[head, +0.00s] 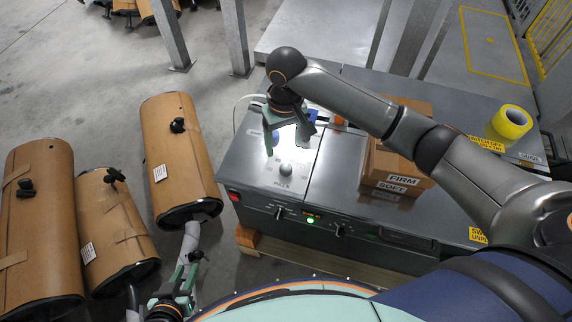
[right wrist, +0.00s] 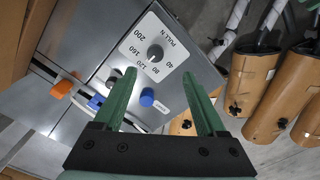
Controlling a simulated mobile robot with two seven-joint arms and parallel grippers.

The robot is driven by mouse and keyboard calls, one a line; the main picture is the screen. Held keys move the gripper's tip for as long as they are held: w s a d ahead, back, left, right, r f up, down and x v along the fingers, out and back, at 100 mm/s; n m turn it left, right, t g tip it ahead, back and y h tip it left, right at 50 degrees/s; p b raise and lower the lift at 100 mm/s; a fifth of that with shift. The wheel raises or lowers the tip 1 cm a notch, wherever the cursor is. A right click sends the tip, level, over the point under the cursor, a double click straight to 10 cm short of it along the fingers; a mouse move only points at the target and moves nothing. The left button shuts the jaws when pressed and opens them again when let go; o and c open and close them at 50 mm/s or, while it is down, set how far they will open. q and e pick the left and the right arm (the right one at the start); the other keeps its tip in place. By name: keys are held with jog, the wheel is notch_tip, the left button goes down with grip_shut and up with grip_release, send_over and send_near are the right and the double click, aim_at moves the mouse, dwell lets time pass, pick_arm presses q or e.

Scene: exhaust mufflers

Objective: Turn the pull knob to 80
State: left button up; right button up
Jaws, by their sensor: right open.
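The pull knob (right wrist: 155,53) is a small grey round knob on a white dial plate marked PULL N, with numbers including 40, 80, 120, 160 and 200 around it. Its pointer is too small to read. In the head view the knob (head: 286,169) sits on the front left of the grey machine top. My right gripper (right wrist: 160,78) is open and empty, its green fingers apart, with the knob seen beyond the fingertips. In the head view my right gripper (head: 284,138) hangs over the machine, behind the knob. My left gripper (head: 182,282) is low at the machine's left; its opening is unclear.
A blue knob (right wrist: 147,97) and an orange part (right wrist: 61,90) sit near the dial. A cardboard box (head: 402,150) labelled FIRM and SOFT and a yellow tape roll (head: 511,122) stand to the right. Brown mufflers (head: 180,155) lie on the left. A green light (head: 310,221) shows on the front.

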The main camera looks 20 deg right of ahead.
aim_at(286, 168)
jog(key=f, duration=0.4)
jog(key=f+b, duration=0.1)
jog(key=f, duration=0.7)
jog(key=shift+w+d+b, duration=0.3)
jog(key=shift+w+b, duration=0.05)
jog(key=shift+b, duration=0.05)
grip_shut()
